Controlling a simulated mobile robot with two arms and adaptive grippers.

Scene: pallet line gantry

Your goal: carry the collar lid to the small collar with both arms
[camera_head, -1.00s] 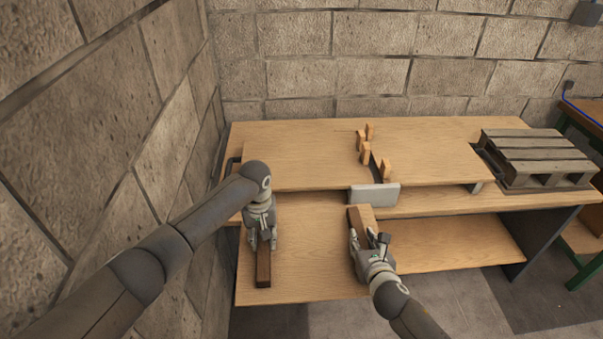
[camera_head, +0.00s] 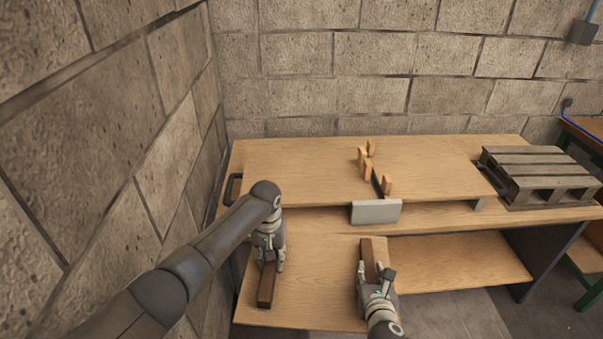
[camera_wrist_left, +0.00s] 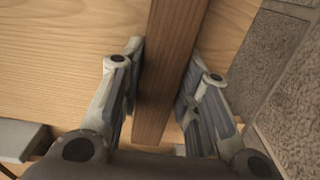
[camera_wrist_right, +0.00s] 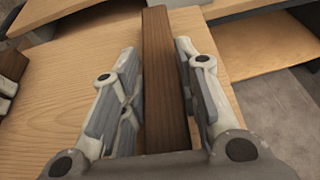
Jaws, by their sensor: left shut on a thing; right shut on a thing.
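The collar lid (camera_head: 318,290) is a flat light wooden panel with two dark brown bars on top. It is in front of the bench in the head view. My left gripper (camera_head: 268,262) is shut on the left bar (camera_head: 266,290), which passes between the fingers in the left wrist view (camera_wrist_left: 168,70). My right gripper (camera_head: 374,278) is shut on the right bar (camera_head: 374,250), also between the fingers in the right wrist view (camera_wrist_right: 165,80). I cannot make out for certain which thing is the small collar.
A wooden bench (camera_head: 300,165) stands behind the lid, with small upright wooden blocks (camera_head: 366,168) and a grey plate (camera_head: 376,212) at its front. A slatted pallet (camera_head: 545,170) is at the right. A lower shelf (camera_head: 460,262) shows beneath. A stone wall (camera_head: 120,160) is close on the left.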

